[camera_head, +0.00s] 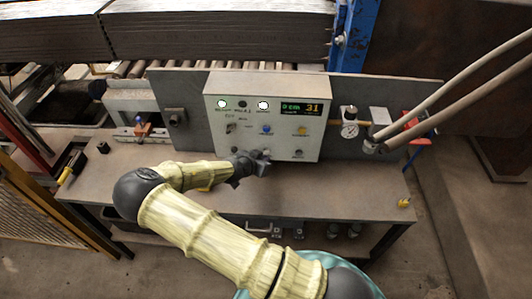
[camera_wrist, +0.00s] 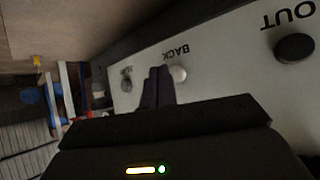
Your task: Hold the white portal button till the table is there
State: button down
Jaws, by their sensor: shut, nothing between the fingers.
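The grey-white control box (camera_head: 245,140) stands at the back of the table, facing me. In the wrist view a white round button (camera_wrist: 179,74) sits on its panel beside the word BACK, partly covered by my fingers. My gripper (camera_head: 264,159) is at the lower middle of the panel and hides that part in the head view. In the wrist view my two dark fingers (camera_wrist: 159,70) are shut together with nothing between them. Their tips are right beside the white button; I cannot tell whether they touch it.
A black button (camera_wrist: 295,47) sits by the word OUT. A gauge (camera_head: 349,129) and pipes stand to the right. The table (camera_head: 340,190) is mostly clear in front.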

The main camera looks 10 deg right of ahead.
jog(key=s, duration=0.1)
jog(key=s+a, duration=0.1)
jog(key=s, duration=0.2)
jog(key=shift+s+a, duration=0.3)
jog(key=shift+s, duration=0.05)
dwell(0.7)
